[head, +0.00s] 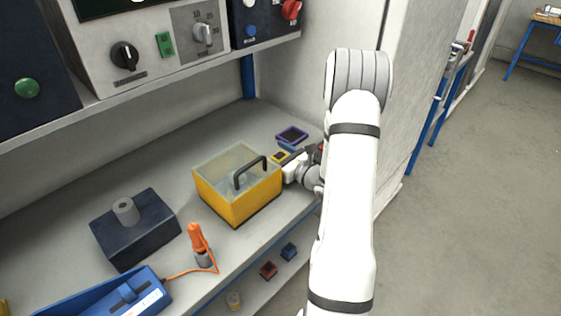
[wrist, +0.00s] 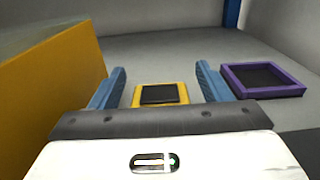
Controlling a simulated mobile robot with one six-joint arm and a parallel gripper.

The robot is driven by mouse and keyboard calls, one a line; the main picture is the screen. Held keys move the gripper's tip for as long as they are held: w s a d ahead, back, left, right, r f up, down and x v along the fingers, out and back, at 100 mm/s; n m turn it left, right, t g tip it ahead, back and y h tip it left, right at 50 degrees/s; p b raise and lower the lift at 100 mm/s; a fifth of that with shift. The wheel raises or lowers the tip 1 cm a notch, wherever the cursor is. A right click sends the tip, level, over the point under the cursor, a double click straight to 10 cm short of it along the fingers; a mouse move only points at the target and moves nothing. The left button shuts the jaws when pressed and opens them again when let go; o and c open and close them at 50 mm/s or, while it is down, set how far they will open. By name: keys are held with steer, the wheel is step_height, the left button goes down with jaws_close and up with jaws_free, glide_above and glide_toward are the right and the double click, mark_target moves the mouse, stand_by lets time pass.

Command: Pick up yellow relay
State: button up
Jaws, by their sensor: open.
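The yellow relay (wrist: 161,95) is a small yellow block with a dark top. In the wrist view it lies on the grey bench between the two blue fingers of my gripper (wrist: 161,88). The fingers stand apart, with a gap on each side of the relay. In the head view the relay (head: 280,157) is a small yellow patch just right of the yellow box, partly hidden.
A yellow open box (head: 238,205) with a black handle stands close left of my gripper; its wall (wrist: 55,85) fills the wrist view's left. A purple-rimmed tray (wrist: 262,80) lies to the right. A dark block (head: 135,232) and an orange tool (head: 198,240) are farther left.

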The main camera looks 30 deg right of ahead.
steer(key=c, duration=1.1)
